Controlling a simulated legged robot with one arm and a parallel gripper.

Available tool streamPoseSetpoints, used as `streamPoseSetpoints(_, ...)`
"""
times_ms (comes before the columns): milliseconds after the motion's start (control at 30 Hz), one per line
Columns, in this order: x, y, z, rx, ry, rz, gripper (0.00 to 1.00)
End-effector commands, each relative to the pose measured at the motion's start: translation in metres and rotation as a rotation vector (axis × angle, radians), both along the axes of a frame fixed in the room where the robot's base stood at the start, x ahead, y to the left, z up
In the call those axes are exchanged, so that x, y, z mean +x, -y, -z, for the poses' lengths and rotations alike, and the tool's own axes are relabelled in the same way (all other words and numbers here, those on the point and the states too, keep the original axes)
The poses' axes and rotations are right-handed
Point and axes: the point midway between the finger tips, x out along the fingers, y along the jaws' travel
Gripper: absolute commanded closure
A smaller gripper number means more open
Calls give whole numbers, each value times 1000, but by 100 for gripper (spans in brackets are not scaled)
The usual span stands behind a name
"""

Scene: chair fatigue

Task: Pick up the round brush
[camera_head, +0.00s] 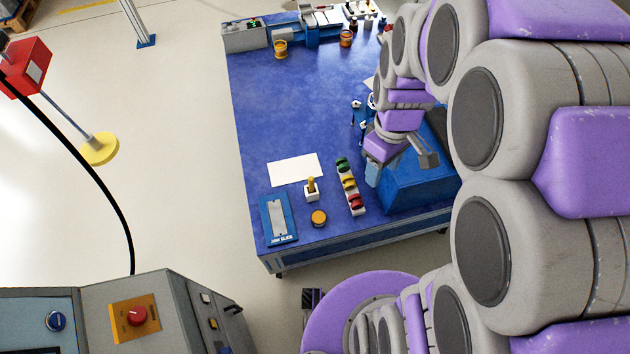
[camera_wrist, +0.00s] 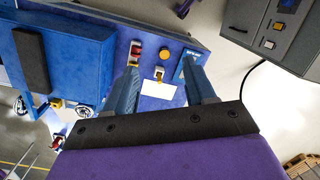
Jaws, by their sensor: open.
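I cannot clearly identify the round brush. A small white holder with an upright yellow piece (camera_head: 311,190) stands on the blue table (camera_head: 300,95), and I cannot tell whether that piece is the brush. It also shows in the wrist view (camera_wrist: 157,75). Beside it lies an orange round object (camera_head: 319,217), also in the wrist view (camera_wrist: 164,56). My gripper (camera_head: 373,173) is above the table, right of these things in the head view. In the wrist view its two blue fingers (camera_wrist: 159,68) are apart, with nothing seen held between them.
A blue box (camera_head: 420,178) stands under and right of my gripper. A rack with red, yellow and green pieces (camera_head: 350,186), a white sheet (camera_head: 295,169) and a blue-framed plate (camera_head: 278,220) lie nearby. Machinery (camera_head: 310,27) stands at the far edge. The table's left middle is clear.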

Motion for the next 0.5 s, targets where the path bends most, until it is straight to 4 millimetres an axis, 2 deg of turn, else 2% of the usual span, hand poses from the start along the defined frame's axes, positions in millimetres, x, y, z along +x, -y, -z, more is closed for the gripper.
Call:
streamPoseSetpoints(33, 15, -7, 8, 0, -4, -70, 45)
streamPoseSetpoints(200, 65, -28, 36, 11, 7, -324, 45)
streamPoseSetpoints(367, 108, -43, 71, 25, 16, -564, 45)
streamPoseSetpoints(500, 140, -54, 106, 44, 23, -775, 45)
